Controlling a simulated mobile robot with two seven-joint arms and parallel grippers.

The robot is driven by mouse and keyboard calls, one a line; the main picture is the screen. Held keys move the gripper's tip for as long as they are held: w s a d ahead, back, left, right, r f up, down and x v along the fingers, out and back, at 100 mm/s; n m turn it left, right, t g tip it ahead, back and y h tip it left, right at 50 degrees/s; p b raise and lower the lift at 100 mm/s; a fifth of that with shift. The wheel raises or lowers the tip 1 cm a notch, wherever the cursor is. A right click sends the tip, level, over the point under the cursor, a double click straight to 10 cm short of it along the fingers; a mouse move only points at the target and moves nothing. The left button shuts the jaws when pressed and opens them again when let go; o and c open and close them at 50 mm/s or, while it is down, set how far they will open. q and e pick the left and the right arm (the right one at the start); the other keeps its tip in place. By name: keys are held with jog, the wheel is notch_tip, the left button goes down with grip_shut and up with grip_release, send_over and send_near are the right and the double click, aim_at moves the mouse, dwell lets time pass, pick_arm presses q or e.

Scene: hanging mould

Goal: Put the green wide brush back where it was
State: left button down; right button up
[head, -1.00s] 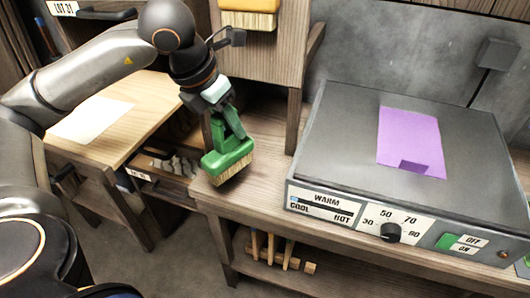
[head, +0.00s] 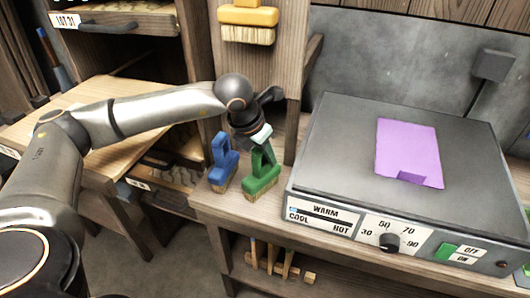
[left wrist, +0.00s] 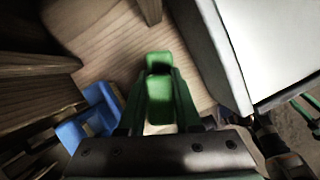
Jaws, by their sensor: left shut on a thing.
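The green wide brush (head: 262,172) is upright on or just above the wooden bench (head: 215,203), bristles down, between a blue brush and the hotplate. I cannot tell whether its bristles touch the bench. My left gripper (head: 260,140) is shut on its handle from above. In the left wrist view the green brush (left wrist: 159,90) sits between the two fingers (left wrist: 157,105).
A blue brush (head: 223,163) stands close to the left of the green one. A grey hotplate (head: 340,150) with a purple sheet (head: 409,152) fills the bench to the right. A yellow brush (head: 248,24) hangs on the wooden panel above.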

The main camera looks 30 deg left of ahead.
aim_at(252, 180)
pick_arm(q)
jog(key=shift+f, duration=0.1)
jog(key=c, duration=0.6)
grip_release()
jog(key=shift+r, duration=0.25)
jog(key=v, duration=1.1)
jog(key=shift+s+r, duration=0.15)
jog(key=shift+r, duration=0.25)
